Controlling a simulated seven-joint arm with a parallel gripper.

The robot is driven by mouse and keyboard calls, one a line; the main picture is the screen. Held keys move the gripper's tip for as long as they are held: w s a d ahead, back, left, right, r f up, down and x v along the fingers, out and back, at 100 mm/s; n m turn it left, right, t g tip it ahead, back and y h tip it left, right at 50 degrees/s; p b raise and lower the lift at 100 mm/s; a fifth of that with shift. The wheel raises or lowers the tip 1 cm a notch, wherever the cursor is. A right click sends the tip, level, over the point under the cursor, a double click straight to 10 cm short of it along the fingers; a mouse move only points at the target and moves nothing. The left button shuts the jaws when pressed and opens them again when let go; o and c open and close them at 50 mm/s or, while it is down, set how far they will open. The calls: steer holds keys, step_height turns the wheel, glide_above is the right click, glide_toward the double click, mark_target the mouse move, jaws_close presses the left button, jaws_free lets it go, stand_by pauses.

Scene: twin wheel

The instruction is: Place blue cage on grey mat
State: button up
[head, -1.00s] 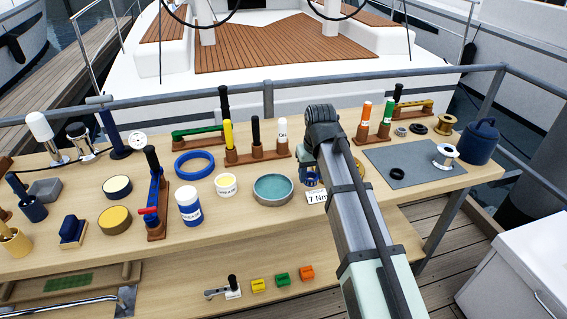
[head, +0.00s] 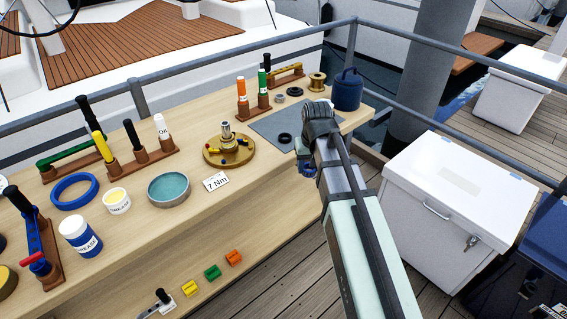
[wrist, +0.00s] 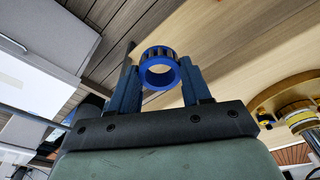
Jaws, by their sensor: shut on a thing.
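The blue cage (wrist: 145,76) is a small blue ring with dark slots. It is held between the two blue fingers of my gripper (wrist: 158,78) in the wrist view. In the head view only a bit of blue shows at the cage (head: 307,169), beside my wrist, which hides most of it. It appears in front of the bench's front edge, near the grey mat. The grey mat (head: 268,122) lies flat on the bench at the right end. A black ring (head: 285,138) lies on it. My wrist covers the mat's right part.
A gold hub (head: 230,152) stands left of the mat, behind a "7 Nm" card (head: 216,182). Behind the mat stand orange and green-handled tools (head: 253,98), a gold spool (head: 317,82) and a blue canister (head: 347,90). A white chest (head: 450,205) stands right of the bench.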

steer(key=w+d, duration=0.3)
steer(key=d, duration=0.1)
step_height(320, 180, up, 7)
steer(key=n, duration=0.6)
glide_above(267, 126)
steer(key=shift+s+d+r+g+y, duration=0.2)
steer(key=shift+g+y, duration=0.1)
steer(key=shift+y, duration=0.1)
steer(key=shift+f, duration=4)
steer(key=shift+f, duration=0.3)
steer(key=o, duration=1.5)
